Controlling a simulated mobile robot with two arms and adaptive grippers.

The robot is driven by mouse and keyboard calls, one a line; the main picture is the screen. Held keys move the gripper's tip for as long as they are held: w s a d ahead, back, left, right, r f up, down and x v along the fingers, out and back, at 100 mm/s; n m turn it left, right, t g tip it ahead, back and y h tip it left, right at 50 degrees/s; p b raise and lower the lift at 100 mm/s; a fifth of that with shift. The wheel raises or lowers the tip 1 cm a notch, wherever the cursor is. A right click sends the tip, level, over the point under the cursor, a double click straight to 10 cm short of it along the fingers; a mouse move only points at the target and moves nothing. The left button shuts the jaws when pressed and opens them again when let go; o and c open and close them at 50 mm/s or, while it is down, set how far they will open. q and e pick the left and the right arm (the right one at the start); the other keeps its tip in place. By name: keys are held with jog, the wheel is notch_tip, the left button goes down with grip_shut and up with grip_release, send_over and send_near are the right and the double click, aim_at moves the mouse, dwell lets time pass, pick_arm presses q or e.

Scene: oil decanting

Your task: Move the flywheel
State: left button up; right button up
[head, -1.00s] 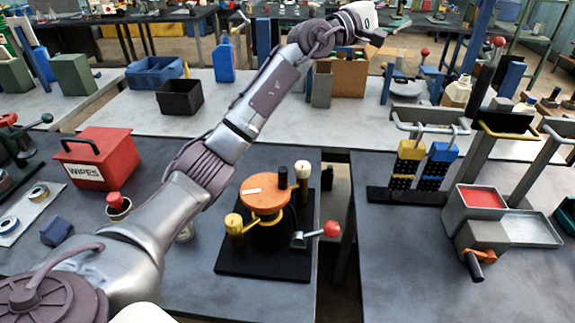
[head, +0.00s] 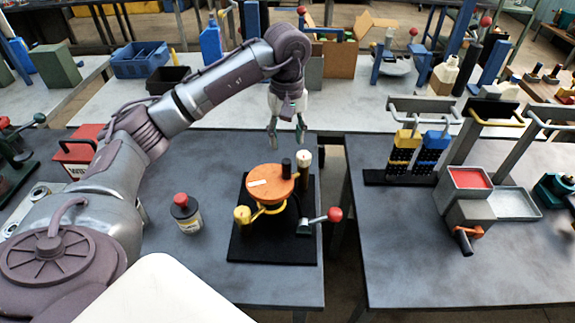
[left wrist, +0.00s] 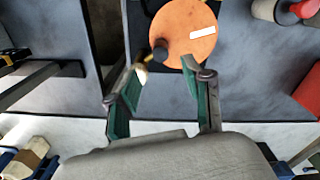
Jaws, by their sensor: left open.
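The flywheel (head: 270,183) is an orange disc with a pale label and a dark upright knob at its edge. It sits on a black base plate (head: 245,250) with a yellow knob (head: 242,215), a cream-topped post (head: 304,160) and a red-balled lever (head: 334,214). My left gripper (head: 287,143) points down, open and empty, above and behind the disc. In the left wrist view the flywheel (left wrist: 172,22) lies beyond my left gripper's fingertips (left wrist: 165,68), apart from them. My right gripper is not in view.
A red-capped bottle (head: 187,213) stands left of the base plate. A red wipes box (head: 75,150) is partly hidden by my arm. A gap parts this table from the right one, which holds a red-topped grey bin (head: 466,190). The front table area is clear.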

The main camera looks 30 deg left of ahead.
aim_at(287, 161)
pick_arm(q)
notch_tip(287, 161, down, 11)
jog(key=p, duration=0.2)
jog(key=shift+a+r+p, duration=0.1)
jog(key=shift+r+p, duration=0.05)
jog(key=shift+p, duration=0.25)
grip_shut()
